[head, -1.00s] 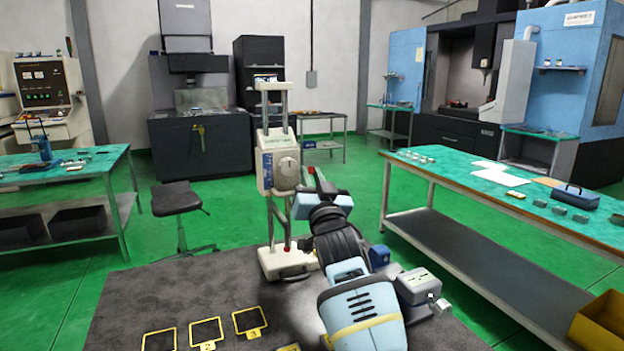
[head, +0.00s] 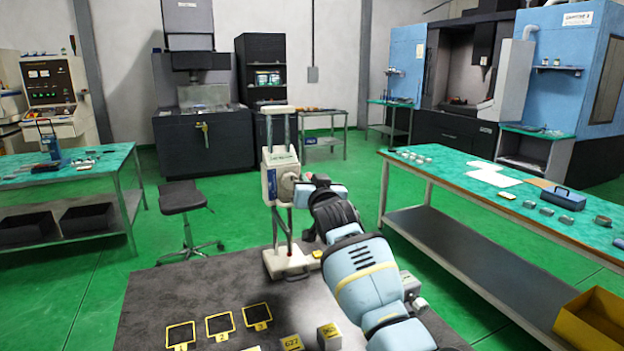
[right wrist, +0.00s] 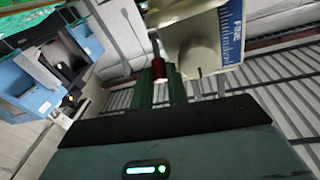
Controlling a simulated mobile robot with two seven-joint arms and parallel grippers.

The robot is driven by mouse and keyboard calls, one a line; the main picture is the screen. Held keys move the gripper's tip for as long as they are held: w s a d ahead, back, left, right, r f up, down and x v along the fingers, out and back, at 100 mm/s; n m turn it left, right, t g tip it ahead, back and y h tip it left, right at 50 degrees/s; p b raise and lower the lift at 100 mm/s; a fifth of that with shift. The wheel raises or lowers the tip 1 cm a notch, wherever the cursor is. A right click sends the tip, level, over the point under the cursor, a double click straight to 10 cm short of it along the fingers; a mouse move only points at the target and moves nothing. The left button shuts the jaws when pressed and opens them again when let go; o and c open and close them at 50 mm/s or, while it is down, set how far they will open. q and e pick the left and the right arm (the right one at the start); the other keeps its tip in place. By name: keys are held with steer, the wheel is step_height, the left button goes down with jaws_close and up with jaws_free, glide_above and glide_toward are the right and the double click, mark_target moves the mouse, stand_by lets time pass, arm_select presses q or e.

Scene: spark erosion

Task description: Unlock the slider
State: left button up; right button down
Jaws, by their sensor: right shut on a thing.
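The slider (head: 270,158) is a cream box with a round knob (head: 287,184), mounted on two upright posts above a cream base (head: 290,263). In the right wrist view the slider (right wrist: 180,24) fills the upper middle, with its grey knob (right wrist: 197,62) and blue scale (right wrist: 231,22). A red lever handle (right wrist: 158,68) beside the slider sits between the dark green fingers of my right gripper (right wrist: 159,84), which is shut on it. In the head view, my right gripper (head: 303,182) is at the slider's right side, its fingertips mostly hidden. My left gripper is not in view.
The stand is on a dark mat-like surface (head: 200,280) with yellow-framed squares (head: 220,325) and small cubes (head: 329,337) in front. A green-topped bench (head: 450,175) stands to the right, with a yellow bin (head: 600,320). A stool (head: 183,198) stands left.

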steer(key=shift+r, duration=0.25)
steer(key=shift+f, duration=0.3)
steer(key=c, duration=1.6)
jaws_free()
steer(key=shift+c, duration=0.2)
steer(key=shift+r, duration=0.1)
